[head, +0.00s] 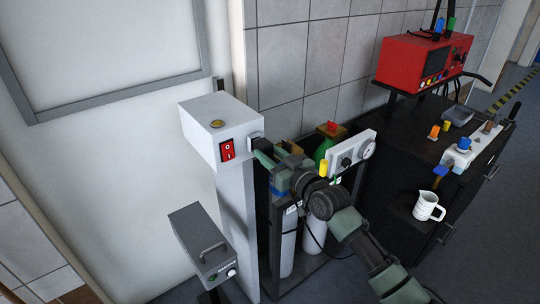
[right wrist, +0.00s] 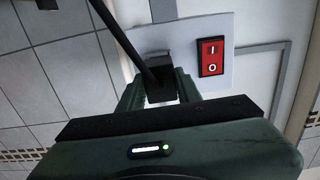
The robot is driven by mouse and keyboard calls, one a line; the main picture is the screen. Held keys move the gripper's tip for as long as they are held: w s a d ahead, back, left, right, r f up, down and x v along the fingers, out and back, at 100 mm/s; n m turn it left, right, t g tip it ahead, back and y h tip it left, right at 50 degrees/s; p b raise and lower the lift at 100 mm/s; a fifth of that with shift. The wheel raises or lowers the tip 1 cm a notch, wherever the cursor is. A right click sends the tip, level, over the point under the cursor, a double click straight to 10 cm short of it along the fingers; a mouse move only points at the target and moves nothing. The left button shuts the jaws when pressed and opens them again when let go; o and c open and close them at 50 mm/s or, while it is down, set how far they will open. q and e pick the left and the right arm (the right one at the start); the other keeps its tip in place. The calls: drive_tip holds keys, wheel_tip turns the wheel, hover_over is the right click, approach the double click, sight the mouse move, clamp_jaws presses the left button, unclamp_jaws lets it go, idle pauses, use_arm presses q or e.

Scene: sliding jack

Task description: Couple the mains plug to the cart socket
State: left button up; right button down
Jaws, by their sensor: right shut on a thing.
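My right gripper (head: 264,157) is at the right side of a white cart box (head: 205,120) with a red rocker switch (head: 227,149). A dark block (right wrist: 153,62) stands against the white panel (right wrist: 197,38), directly in front of the plug. I cannot tell whether plug and socket touch or are joined. My left gripper is not in view.
A black cable (right wrist: 125,38) crosses above the gripper in the right wrist view. Gas cylinders (head: 288,235) stand in a rack below my right arm. A grey box with a handle (head: 203,243) is at lower left. A black cabinet (head: 385,180) with a white jug (head: 427,206) is on the right.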

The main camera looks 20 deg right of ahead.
drive_tip(key=shift+w+a, duration=0.2)
drive_tip(key=shift+w, duration=0.3)
drive_tip(key=c, duration=0.9)
unclamp_jaws()
drive_tip(key=b+v, duration=0.1)
drive_tip(key=v, duration=0.7)
drive_tip(key=shift+b, duration=0.35)
